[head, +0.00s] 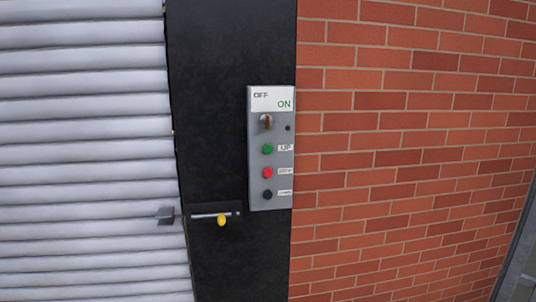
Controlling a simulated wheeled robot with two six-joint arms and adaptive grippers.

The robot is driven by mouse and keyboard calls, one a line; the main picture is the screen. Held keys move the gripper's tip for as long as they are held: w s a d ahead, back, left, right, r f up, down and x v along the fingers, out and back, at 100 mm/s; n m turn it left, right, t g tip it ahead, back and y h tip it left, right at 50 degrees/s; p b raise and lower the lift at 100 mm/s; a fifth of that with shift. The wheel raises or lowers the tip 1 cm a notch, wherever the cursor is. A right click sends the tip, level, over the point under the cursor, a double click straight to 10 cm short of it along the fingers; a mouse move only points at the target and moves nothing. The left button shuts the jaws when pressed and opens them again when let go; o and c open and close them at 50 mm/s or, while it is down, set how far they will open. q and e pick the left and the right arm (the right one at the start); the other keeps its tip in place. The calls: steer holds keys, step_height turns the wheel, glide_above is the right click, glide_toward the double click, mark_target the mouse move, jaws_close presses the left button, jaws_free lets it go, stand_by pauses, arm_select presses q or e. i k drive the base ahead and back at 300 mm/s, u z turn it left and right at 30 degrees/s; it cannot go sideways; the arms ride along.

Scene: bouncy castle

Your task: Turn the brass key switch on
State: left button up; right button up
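A grey control panel (280,201) is fixed upright on a black post in the head view. Its top label reads OFF on the left and ON on the right, in green. Just below the label sits the key switch (266,121), small and brass-coloured with a reddish mark. Its exact setting is too small to tell. Neither of my grippers shows in this view.
Below the switch are a green UP button (267,149), a red button (267,173) and a black button (267,195). A bolt with a yellow knob (222,220) crosses the black post (215,100). A ribbed shutter (80,120) stands left, a brick wall (400,150) right.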

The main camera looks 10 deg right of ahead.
mark_target(266, 119)
steer(key=z, duration=0.55)
steer(key=k, duration=0.65)
steer(key=z, duration=1.25)
steer(key=i, duration=2)
steer(key=u, duration=1.15)
steer(key=i, duration=0.65)
steer(key=u, duration=0.6)
